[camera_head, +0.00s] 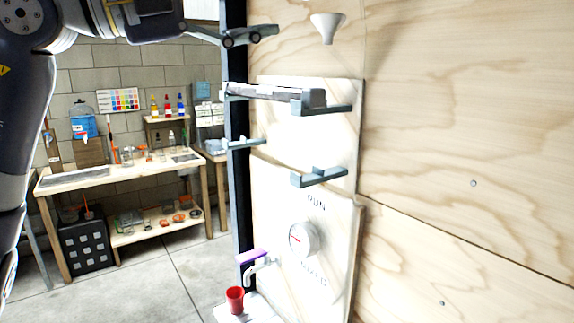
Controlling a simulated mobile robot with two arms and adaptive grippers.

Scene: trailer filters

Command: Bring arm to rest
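My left arm reaches in from the upper left. Its gripper (262,34) is near the top of the view, seen side-on, above the white panel (335,145). The fingers overlap in this view, so I cannot tell whether they are open or shut. Nothing clearly shows between them. A grey-white bar-like filter (270,91) lies across the upper grey brackets (335,108), below the gripper and apart from it. My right gripper is not in view.
Lower brackets (320,178) on the panel are empty. Below are a round gauge (303,238), a tap with a purple handle (252,256) and a red cup (235,299). A white funnel (327,26) is on the plywood wall. A wooden workbench (120,178) stands behind left.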

